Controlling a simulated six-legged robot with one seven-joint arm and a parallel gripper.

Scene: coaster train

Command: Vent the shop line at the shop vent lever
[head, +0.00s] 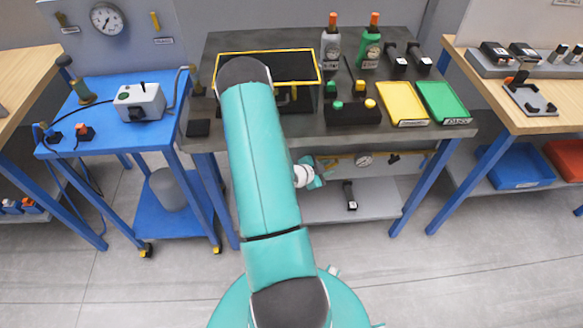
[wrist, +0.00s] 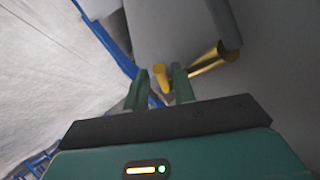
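A yellow lever-like piece (wrist: 162,78) shows in the wrist view between my fingertips, beside a brass pipe (wrist: 210,62). No label is readable, so I cannot tell for sure that it is the shop vent lever. My gripper (wrist: 160,71) is open. Its two green fingers stand apart, one on each side of the yellow piece, with gaps visible. I cannot tell whether either finger touches it. In the head view my gripper (head: 318,174) is under the dark bench, partly hidden by my arm. A yellow pipe (head: 340,157) with a round gauge (head: 363,160) runs there.
The dark bench (head: 222,48) overhangs the gripper. Below it is a grey shelf (head: 375,198) with a black clamp-like object (head: 349,195). A blue cart (head: 100,92) stands left and a wooden bench (head: 470,75) right. The floor in front is clear.

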